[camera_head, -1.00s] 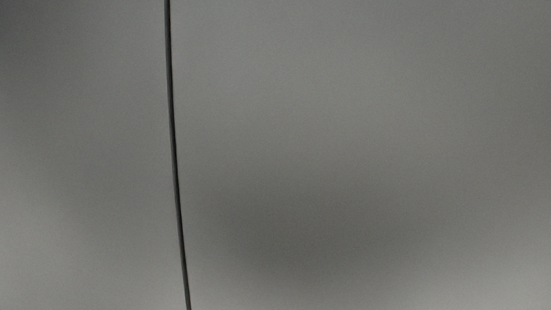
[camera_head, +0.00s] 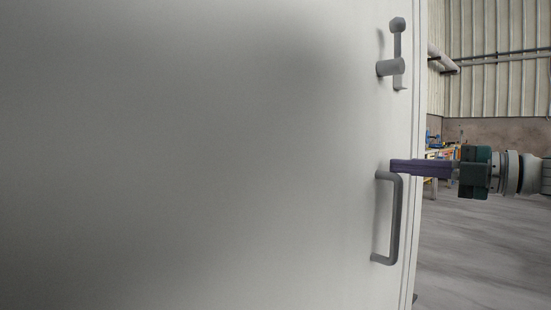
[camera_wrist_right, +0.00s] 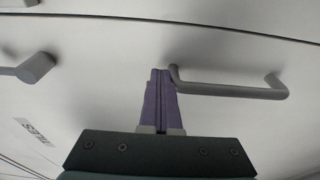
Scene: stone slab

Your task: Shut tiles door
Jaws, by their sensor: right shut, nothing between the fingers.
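The door (camera_head: 220,160) is a large pale grey panel filling most of the head view. A grey pull handle (camera_head: 395,220) stands near its right edge, with a grey latch (camera_head: 393,60) above it. My right gripper (camera_head: 393,166) comes in from the right, its purple fingers together, at the top end of the handle. In the right wrist view the closed fingertips (camera_wrist_right: 160,73) are beside one end of the handle (camera_wrist_right: 230,91), with nothing between them. I cannot tell whether they touch it. The latch shows at the left (camera_wrist_right: 32,68). My left gripper is out of view.
Beyond the door's right edge lies an open grey floor (camera_head: 475,250). A cluttered yellow workbench (camera_head: 433,158) stands farther back against a corrugated wall (camera_head: 500,80) with pipes. A dark seam (camera_wrist_right: 200,22) crosses the panel in the right wrist view.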

